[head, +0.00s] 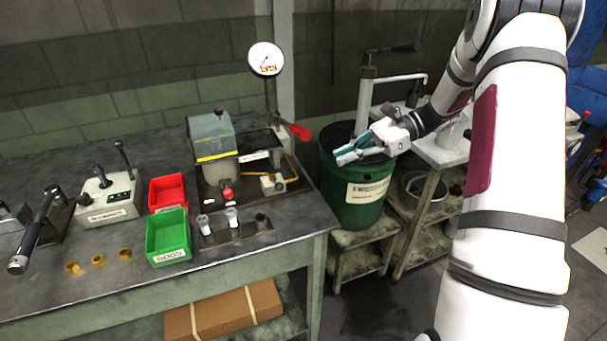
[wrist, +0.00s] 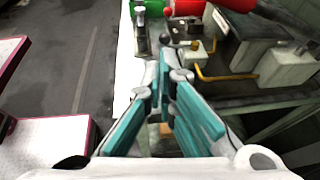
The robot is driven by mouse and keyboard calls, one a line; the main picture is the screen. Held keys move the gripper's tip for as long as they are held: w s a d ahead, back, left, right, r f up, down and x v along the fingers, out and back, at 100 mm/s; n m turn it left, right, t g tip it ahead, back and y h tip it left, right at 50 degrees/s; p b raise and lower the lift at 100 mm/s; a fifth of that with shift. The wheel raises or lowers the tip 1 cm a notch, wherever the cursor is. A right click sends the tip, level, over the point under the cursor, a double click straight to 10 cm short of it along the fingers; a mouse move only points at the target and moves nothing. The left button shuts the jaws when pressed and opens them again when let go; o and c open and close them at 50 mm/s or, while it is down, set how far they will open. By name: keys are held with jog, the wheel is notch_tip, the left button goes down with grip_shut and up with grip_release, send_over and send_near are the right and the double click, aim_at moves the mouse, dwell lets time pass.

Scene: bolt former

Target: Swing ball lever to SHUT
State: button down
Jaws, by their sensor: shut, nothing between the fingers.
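I take this as the ball lever; SHUT markings are not readable. My gripper (head: 345,155), with teal-sided fingers, is shut and empty above the green bin, to the right of the block and apart from it. The shut fingers show in the wrist view (wrist: 166,66).
The green bin (head: 358,207) stands right of the bench (head: 315,224). Red (head: 168,190) and green (head: 167,238) trays lie left.

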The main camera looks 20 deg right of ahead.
jog(key=shift+w+d+f+m, duration=0.15)
jog(key=shift+w+d+f, duration=0.1)
jog(key=shift+d, duration=0.2)
jog(key=shift+w+d+f+m, duration=0.15)
jog(key=shift+d+f, duration=0.05)
jog(key=shift+d, duration=0.2)
jog(key=shift+a, duration=0.1)
jog(key=x, duration=1.4)
jog(key=shift+w+r, duration=0.1)
jog(key=shift+r, duration=0.15)
jog(key=shift+t+p, duration=0.4)
jog(key=shift+a+m, duration=0.2)
jog(key=shift+m, duration=0.1)
